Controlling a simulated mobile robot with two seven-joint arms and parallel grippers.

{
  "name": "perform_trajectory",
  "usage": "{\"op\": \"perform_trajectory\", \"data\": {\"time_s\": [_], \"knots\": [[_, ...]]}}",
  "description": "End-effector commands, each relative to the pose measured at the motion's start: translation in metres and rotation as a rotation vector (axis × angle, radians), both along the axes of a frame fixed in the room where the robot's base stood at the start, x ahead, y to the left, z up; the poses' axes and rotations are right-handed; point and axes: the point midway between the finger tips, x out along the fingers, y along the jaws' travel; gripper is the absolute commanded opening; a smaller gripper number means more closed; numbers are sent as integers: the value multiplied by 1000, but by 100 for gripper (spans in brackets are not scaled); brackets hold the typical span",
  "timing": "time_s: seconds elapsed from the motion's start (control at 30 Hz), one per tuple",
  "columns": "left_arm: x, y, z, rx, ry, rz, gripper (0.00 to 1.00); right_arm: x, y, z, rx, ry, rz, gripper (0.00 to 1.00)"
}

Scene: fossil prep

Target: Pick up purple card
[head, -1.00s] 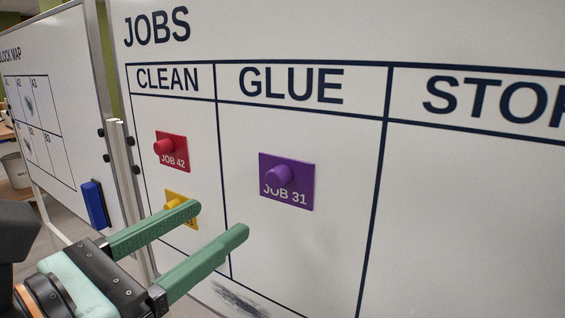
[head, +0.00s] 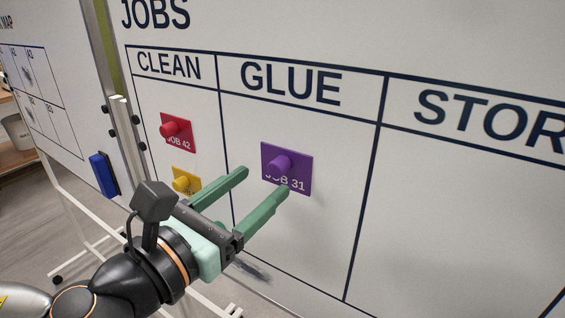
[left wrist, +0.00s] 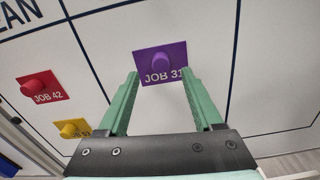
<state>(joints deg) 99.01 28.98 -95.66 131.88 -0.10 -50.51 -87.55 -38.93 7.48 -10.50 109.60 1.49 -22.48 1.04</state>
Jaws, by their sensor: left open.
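The purple card (head: 298,175), marked JOB 31, is on the whiteboard in the GLUE column and has a round purple knob (head: 279,163). My left gripper (head: 265,181) is open, with its two green fingers pointing at the board just below and left of the knob. In the left wrist view the purple card (left wrist: 161,58) lies ahead, beyond the fingertips and roughly centred between them (left wrist: 160,77). Nothing is between the fingers. One fingertip overlaps the card's lower edge in the head view; I cannot tell whether it touches. My right gripper is not in view.
A red card (head: 179,133) and a yellow card (head: 187,182), each with a knob, are in the CLEAN column left of my gripper. The whiteboard (head: 460,230) is bare to the right. A blue eraser (head: 104,175) is on another board at left.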

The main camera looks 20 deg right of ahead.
Motion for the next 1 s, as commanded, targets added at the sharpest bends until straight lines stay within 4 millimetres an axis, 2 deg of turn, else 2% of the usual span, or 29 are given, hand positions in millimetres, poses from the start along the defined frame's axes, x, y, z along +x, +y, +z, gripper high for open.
{"op": "perform_trajectory", "data": {"time_s": [0.1, 0.2, 0.57, 1.0], "knots": [[9, -17, 7, 2, -2, -2, 67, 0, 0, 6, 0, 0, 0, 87], [17, -26, 4, 1, -1, -2, 67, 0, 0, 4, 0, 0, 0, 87], [22, -31, 4, 1, -1, -3, 66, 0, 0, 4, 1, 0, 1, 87], [22, -31, 4, 0, 0, -2, 17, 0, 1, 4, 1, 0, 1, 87]]}}
